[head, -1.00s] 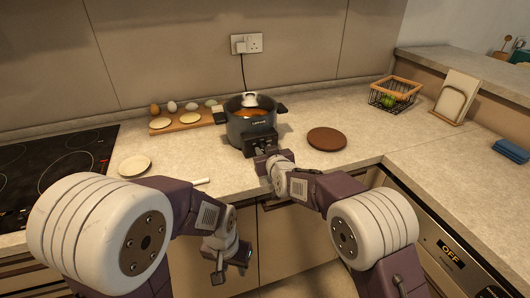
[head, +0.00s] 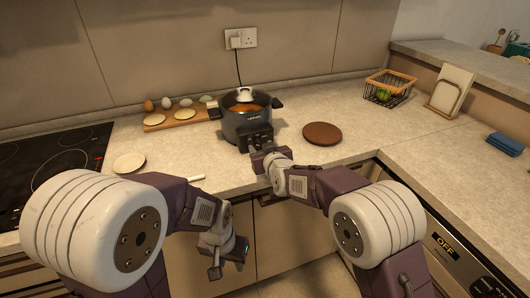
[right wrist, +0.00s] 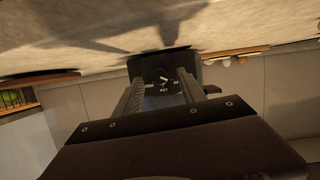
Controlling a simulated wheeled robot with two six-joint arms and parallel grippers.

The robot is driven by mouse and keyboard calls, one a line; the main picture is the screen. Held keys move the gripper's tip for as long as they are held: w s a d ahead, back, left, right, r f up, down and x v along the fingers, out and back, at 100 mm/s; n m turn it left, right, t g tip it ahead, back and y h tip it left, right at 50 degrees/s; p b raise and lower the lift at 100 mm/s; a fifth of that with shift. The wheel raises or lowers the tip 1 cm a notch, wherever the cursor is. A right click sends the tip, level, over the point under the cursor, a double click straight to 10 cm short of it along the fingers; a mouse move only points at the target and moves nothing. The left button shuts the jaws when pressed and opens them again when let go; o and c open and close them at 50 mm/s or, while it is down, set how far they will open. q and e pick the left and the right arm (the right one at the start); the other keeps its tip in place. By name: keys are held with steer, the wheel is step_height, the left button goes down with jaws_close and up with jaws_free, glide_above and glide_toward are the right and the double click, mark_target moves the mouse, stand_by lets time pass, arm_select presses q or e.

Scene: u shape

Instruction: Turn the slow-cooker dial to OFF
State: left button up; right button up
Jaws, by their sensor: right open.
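The slow cooker (head: 247,119) is a dark pot with a glass lid, on the counter below the wall socket. Its black control box (head: 257,138) faces me. My right gripper (head: 263,153) is just in front of this box, open and empty. In the right wrist view the dial (right wrist: 163,77) lies ahead, between the two open fingers of my right gripper (right wrist: 161,84). A pale diagonal mark shows on the dial; the small labels around it are too small to read surely. My left gripper (head: 224,264) hangs low before the cabinet front, away from the cooker; its jaw gap is unclear.
A brown round plate (head: 322,133) lies right of the cooker. A wooden board (head: 180,117) with eggs and pale discs is on its left. A pale dish (head: 129,163) sits near the black hob (head: 45,170). A wire basket (head: 389,87) stands farther right.

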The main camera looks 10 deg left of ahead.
steer(key=v, duration=0.7)
steer(key=shift+s, duration=0.2)
steer(key=shift+d, duration=0.1)
